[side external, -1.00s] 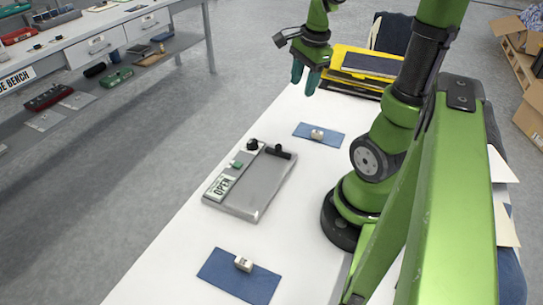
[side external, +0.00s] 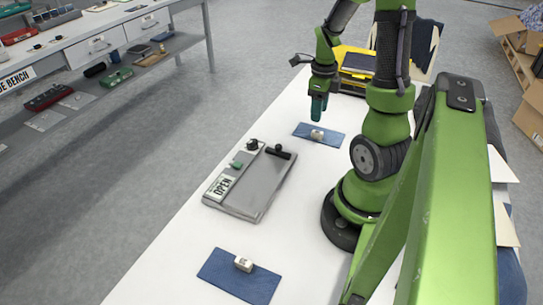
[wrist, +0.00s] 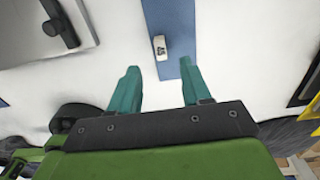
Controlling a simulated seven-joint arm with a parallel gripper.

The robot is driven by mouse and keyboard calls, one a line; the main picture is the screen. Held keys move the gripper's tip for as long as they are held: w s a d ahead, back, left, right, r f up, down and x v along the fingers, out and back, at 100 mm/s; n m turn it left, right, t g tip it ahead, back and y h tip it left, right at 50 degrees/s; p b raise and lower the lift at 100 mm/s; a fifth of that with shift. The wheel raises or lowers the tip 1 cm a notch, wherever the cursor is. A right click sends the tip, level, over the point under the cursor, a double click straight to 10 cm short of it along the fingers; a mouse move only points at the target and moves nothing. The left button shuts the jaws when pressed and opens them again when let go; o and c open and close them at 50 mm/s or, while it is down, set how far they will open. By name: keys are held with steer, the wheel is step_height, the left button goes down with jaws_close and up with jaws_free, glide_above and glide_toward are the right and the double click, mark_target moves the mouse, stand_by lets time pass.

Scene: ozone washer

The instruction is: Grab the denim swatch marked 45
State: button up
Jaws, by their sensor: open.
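The denim swatch marked 45 is a blue rectangle (side external: 327,143) lying flat on the white table, with a small white block (side external: 317,134) on it. In the wrist view the swatch (wrist: 172,18) runs between and beyond my fingers, and its block (wrist: 159,47) reads 45. My gripper (side external: 318,113) points down above the swatch's far edge in the side view. In the wrist view my gripper's teal fingers (wrist: 158,82) are apart with nothing held, and the block lies just ahead of them.
A grey flat device (side external: 250,185) with an OPEN sign lies mid-table. A second blue swatch (side external: 240,277) with a white block lies nearer the camera. A yellow tray (side external: 352,55) stands at the far end. White table shows between them.

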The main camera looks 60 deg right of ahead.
mark_target(317, 132)
steer(key=f, duration=0.7)
steer(key=shift+s+f, duration=0.2)
steer(key=shift+f, duration=0.05)
steer(key=shift+c, duration=0.2)
jaws_close()
